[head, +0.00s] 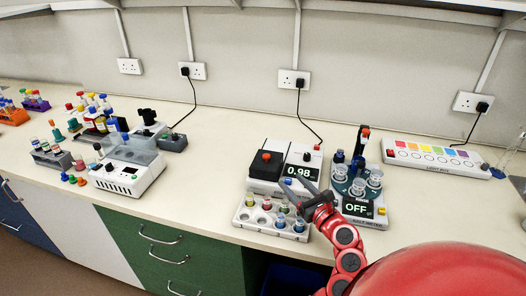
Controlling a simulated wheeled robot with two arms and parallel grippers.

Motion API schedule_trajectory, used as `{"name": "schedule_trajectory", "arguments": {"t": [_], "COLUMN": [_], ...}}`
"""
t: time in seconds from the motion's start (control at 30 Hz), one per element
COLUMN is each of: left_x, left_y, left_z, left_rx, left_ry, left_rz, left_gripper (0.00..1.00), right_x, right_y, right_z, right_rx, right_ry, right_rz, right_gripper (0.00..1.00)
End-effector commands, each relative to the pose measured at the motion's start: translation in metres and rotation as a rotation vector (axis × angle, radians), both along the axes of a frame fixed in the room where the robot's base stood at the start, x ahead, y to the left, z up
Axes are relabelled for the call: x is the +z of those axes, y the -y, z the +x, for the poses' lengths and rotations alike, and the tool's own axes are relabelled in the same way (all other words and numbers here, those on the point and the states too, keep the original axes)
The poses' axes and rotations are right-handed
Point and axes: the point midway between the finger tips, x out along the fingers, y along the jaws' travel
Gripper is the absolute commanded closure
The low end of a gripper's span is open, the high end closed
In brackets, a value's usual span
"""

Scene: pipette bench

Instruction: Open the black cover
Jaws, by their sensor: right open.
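The black cover (265,164) sits flat on the left part of a white device (257,187). It has a small red knob (267,156) on top and looks closed. The device's display to its right reads 0.98. My right gripper (300,191) is open and empty, just in front of the device and to the right of the cover. It is apart from the cover, and its fingers point left and away from me. My left gripper is not in view.
A rack with colored caps (270,229) stands directly in front of the device. A white machine (126,178) and tubes stand left. The counter between is clear.

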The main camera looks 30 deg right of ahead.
Motion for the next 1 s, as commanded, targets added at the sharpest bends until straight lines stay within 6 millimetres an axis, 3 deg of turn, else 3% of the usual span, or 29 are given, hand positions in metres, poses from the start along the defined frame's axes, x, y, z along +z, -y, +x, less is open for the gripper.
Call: {"name": "schedule_trajectory", "arguments": {"t": [0.3,0.6,0.8,1.0], "left_x": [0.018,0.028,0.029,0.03], "left_y": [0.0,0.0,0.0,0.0], "left_z": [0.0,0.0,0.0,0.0], "left_rx": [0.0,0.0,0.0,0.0], "left_ry": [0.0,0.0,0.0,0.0], "left_rz": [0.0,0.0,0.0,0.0], "left_gripper": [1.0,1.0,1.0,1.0], "right_x": [0.003,0.001,0.0,0.0], "right_y": [0.004,0.009,0.011,0.012], "right_z": [0.072,0.129,0.15,0.156], "right_rx": [0.007,0.003,0.002,0.0], "right_ry": [-0.004,-0.004,-0.002,-0.002], "right_rz": [-0.005,-0.004,-0.002,-0.003], "right_gripper": [0.38,0.38,0.38,0.38]}}
